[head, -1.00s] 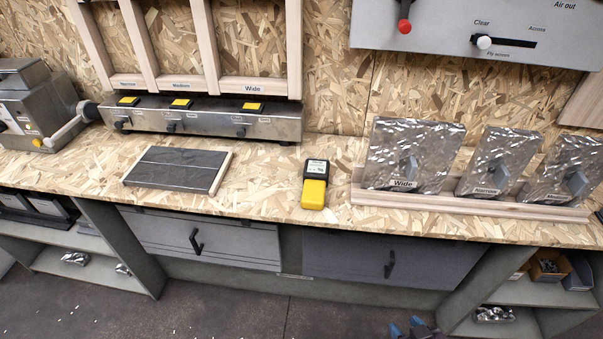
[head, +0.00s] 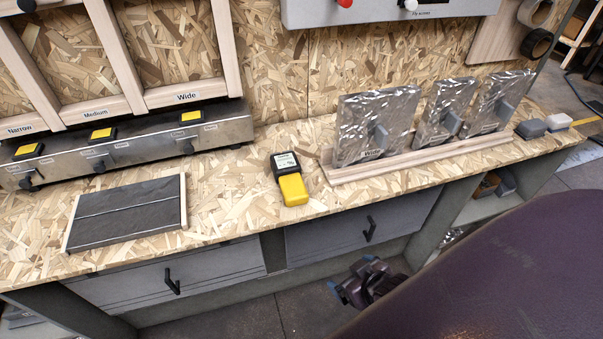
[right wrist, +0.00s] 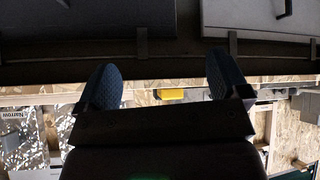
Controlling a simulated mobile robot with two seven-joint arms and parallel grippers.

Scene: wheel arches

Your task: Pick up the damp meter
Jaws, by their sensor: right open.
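The damp meter (head: 290,179) is a yellow and black handheld device with a small display. It lies on the chipboard worktop (head: 236,203), between the dark slate-like panel and the rack of foil-faced boards. My right gripper (head: 340,288) is below the front edge of the worktop, in front of the drawers, apart from the meter. In the right wrist view its two fingers (right wrist: 162,85) are spread with nothing between them. A yellow patch (right wrist: 172,94), probably the meter, shows beyond the fingers in that view. My left gripper is out of view.
A dark panel (head: 128,212) lies left of the meter. A wooden rack (head: 420,158) with foil-faced boards (head: 372,125) stands right of it. A metal unit with yellow switches (head: 120,145) stands behind. Drawers with handles (head: 368,229) are below the worktop edge.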

